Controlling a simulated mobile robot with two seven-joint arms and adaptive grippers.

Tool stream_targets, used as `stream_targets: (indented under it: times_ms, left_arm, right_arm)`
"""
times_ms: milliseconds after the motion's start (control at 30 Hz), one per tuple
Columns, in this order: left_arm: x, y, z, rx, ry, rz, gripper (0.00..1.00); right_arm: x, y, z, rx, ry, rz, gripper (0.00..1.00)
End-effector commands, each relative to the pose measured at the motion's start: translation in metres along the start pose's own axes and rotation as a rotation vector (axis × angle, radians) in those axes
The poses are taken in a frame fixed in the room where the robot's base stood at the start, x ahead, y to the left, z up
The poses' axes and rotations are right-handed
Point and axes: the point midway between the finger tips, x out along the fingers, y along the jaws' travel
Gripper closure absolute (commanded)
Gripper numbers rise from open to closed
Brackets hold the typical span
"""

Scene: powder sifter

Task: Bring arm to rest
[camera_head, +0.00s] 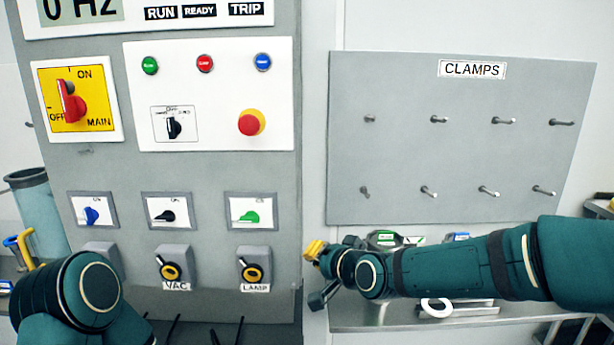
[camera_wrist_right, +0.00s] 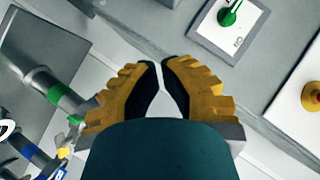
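My right arm reaches in from the right in the head view. Its right gripper (camera_head: 314,250) has yellow fingers and hangs in front of the cabinet's right edge, right of the LAMP switch (camera_head: 253,269). In the right wrist view the gripper (camera_wrist_right: 161,66) has its black-padded fingertips close together, with only a narrow sliver between the pads and nothing held. My left arm shows only as a dark teal link at the lower left of the head view. I cannot make out its gripper.
The grey control cabinet (camera_head: 200,175) carries a red MAIN switch (camera_head: 70,101) and a red emergency button (camera_head: 250,123). The CLAMPS board (camera_head: 400,150) at the right has empty pegs. A metal shelf (camera_head: 385,320) beneath it holds several items. A blue-grey cylinder (camera_head: 38,212) stands at the left.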

Motion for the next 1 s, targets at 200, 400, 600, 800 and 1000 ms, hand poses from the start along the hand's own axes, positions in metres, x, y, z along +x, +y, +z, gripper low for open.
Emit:
stream_targets:
  times_ms: [200, 400, 600, 800, 1000]
  left_arm:
    - [0.009, -0.004, 0.002, 0.000, -0.002, -0.002, 0.53]
    - [0.017, -0.006, 0.004, 0.001, -0.006, -0.002, 0.53]
    - [0.023, -0.008, 0.006, 0.002, -0.008, -0.003, 0.53]
    - [0.026, -0.009, 0.007, 0.003, -0.010, -0.003, 0.53]
    - [0.026, -0.009, 0.007, 0.003, -0.010, -0.003, 0.53]
  right_arm:
    - [0.023, 0.130, 0.091, -0.031, -0.172, 0.189, 1.00]
    - [0.008, 0.233, 0.182, -0.063, -0.353, 0.338, 1.00]
    - [-0.033, 0.310, 0.270, -0.088, -0.546, 0.454, 1.00]
    - [-0.066, 0.343, 0.318, -0.103, -0.665, 0.505, 1.00]
    - [-0.073, 0.349, 0.326, -0.107, -0.687, 0.515, 1.00]
